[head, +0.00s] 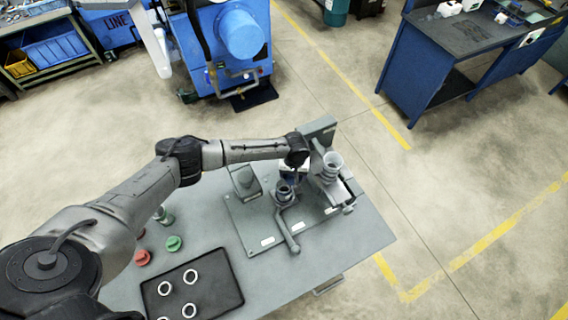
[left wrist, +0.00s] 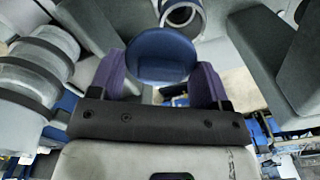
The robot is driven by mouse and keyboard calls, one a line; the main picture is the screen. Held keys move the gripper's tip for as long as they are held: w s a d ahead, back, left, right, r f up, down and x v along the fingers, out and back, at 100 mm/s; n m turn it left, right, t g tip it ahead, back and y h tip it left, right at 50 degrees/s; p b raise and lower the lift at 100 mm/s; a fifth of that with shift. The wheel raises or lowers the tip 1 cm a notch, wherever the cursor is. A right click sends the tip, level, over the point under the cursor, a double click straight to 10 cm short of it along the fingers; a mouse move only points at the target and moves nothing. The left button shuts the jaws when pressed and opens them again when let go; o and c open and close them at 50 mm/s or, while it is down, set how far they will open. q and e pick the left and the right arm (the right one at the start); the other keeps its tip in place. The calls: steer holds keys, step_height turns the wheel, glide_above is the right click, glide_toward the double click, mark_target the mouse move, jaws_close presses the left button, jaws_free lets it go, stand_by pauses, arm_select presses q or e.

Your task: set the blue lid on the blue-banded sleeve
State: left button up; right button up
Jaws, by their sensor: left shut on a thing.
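My left gripper (left wrist: 162,82) is shut on the blue lid (left wrist: 160,56), a round dark blue disc between its two purple fingers. In the head view the gripper (head: 293,172) is at the fixture and partly hidden by my arm. A dark round cup-like part (head: 285,191) stands just below it there and may be the sleeve; I cannot make out a blue band. In the left wrist view, an open grey ring (left wrist: 181,13) with a dark inside shows just beyond the lid, apart from it in the picture. My right gripper is not in view.
A grey funnel-like cup (head: 332,166) stands on the fixture right of the gripper. A lever (head: 289,235) lies in front. Red (head: 143,257) and green (head: 174,243) parts sit at the table's left, near a black tray (head: 228,296) with several white rings. The table's right front is clear.

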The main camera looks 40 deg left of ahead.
arm_select(q)
steer(key=a+p, duration=0.1)
steer(key=s+a+f+p, duration=0.1)
steer(key=shift+s+a+f, duration=0.1)
steer(key=shift+s+a, duration=0.15)
steer(key=shift+a, duration=0.05)
step_height(320, 180, down, 6)
steer(key=b, duration=0.5)
steer(key=shift+a+n, duration=0.15)
steer(key=shift+n, duration=0.15)
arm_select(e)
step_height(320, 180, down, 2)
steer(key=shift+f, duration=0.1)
arm_select(q)
steer(key=shift+s, duration=0.1)
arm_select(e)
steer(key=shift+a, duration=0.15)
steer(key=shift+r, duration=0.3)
arm_select(q)
steer(key=shift+f+p, duration=0.1)
steer(key=shift+p, duration=0.2)
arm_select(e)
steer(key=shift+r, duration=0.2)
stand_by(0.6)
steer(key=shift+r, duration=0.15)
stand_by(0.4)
